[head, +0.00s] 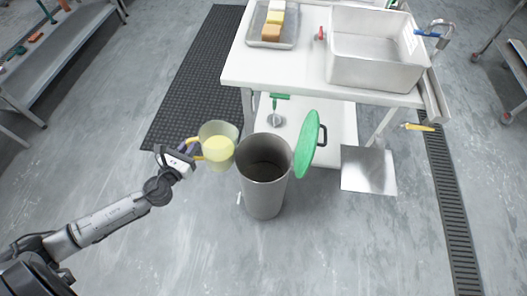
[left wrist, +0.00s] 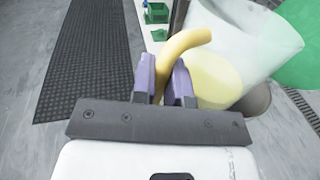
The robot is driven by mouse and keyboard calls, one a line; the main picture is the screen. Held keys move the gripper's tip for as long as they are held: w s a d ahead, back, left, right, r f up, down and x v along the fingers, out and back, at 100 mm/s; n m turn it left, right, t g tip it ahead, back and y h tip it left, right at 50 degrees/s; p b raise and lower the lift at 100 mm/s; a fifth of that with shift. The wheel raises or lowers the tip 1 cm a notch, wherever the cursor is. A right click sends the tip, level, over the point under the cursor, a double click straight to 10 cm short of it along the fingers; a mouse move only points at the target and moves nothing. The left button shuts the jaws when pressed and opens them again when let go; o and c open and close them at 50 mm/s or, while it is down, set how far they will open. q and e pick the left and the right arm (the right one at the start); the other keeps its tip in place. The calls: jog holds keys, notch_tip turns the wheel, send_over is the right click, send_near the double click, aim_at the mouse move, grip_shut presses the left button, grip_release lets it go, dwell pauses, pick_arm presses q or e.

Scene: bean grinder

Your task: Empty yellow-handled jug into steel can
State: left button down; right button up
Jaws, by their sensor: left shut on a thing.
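The jug (head: 218,146) is translucent with a yellow handle and holds pale yellow contents. It is tilted toward the steel can (head: 264,190), at the can's upper left. My left gripper (head: 190,154) is shut on the yellow handle. In the left wrist view the handle (left wrist: 181,43) is between my two purple fingers, and the jug (left wrist: 240,45) leans to the right. The steel can stands open on the floor with a green lid (head: 306,145) swung up at its right. The can's inside looks dark. My right gripper is not in view.
A white table (head: 290,72) stands behind the can, with a steel basin (head: 375,50) and a tray of blocks (head: 273,42) on it. A black mat (head: 190,90) lies at the back left. A drain (head: 450,200) runs along the right. The front floor is clear.

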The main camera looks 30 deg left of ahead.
aim_at(198, 140)
pick_arm(q)
jog(key=shift+w+d+r+m+g+y+p, duration=0.1)
jog(key=shift+w+d+r+m+g+p, duration=0.5)
jog(key=shift+p, duration=1.2)
jog(key=shift+w+d+r+m+g+y+p, duration=0.1)
jog(key=shift+w+d+r+m+g+p, duration=0.4)
jog(key=shift+p, duration=1.35)
jog(key=shift+w+d+r+m+g+y+p, duration=0.1)
jog(key=shift+w+d+r+m+g+p, duration=0.45)
jog(key=shift+p, duration=1.25)
jog(key=shift+w+d+r+m+p, duration=0.2)
jog(key=shift+d+r+m+p, duration=0.3)
jog(key=shift+p, duration=0.6)
jog(key=w+d+m+g+y+p, duration=0.1)
jog(key=w+d+f+m+g+p, duration=0.1)
jog(key=p, duration=0.1)
jog(key=shift+m+g+y, duration=0.25)
jog(key=shift+m+y, duration=0.1)
jog(key=shift+y, duration=0.05)
jog(key=shift+d+f, duration=0.2)
jog(key=shift+f, duration=0.1)
jog(key=shift+p, duration=0.4)
jog(key=shift+w+d+f, duration=0.15)
jog(key=shift+w, duration=0.05)
jog(key=shift+p, duration=0.35)
